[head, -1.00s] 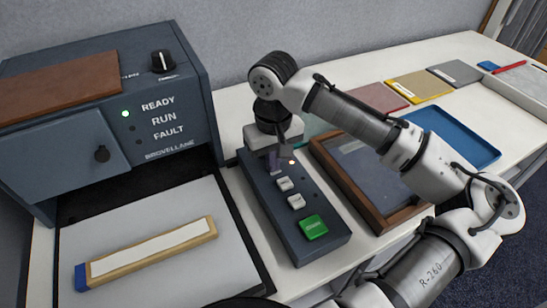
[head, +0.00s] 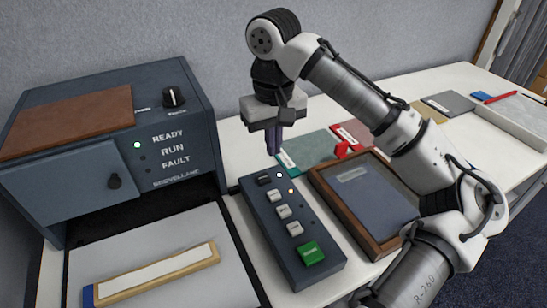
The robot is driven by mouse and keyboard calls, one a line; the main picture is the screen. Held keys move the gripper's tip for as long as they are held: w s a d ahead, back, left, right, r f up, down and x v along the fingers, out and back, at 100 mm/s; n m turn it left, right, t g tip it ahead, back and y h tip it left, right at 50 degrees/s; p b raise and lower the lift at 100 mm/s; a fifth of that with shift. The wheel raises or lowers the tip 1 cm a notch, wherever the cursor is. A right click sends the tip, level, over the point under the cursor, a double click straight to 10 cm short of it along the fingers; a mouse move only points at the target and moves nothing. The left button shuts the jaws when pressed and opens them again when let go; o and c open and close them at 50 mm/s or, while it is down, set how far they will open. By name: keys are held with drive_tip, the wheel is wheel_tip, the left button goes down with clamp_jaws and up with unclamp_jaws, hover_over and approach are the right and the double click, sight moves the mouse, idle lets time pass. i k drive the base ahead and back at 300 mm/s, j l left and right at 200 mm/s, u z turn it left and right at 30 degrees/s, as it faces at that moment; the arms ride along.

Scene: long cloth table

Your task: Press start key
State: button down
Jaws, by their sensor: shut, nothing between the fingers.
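A dark control panel (head: 290,232) lies on the table with a row of keys. A large green key (head: 311,253) is at its near end; its small label is too blurred to read. Several pale keys (head: 284,212) run up from it, and a dark key (head: 264,179) is at the far end. The green key is well nearer the camera than my fingertips.
A blue-grey machine (head: 160,120) stands left, its READY light (head: 137,145) lit, RUN and FAULT dark. A wooden strip (head: 150,275) lies on its pale plate (head: 160,245). A framed dark tray (head: 375,205) sits right of the panel, partly behind my arm. Coloured booklets (head: 447,103) lie behind.

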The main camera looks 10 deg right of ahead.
sight(310, 253)
drive_tip(key=k, duration=1)
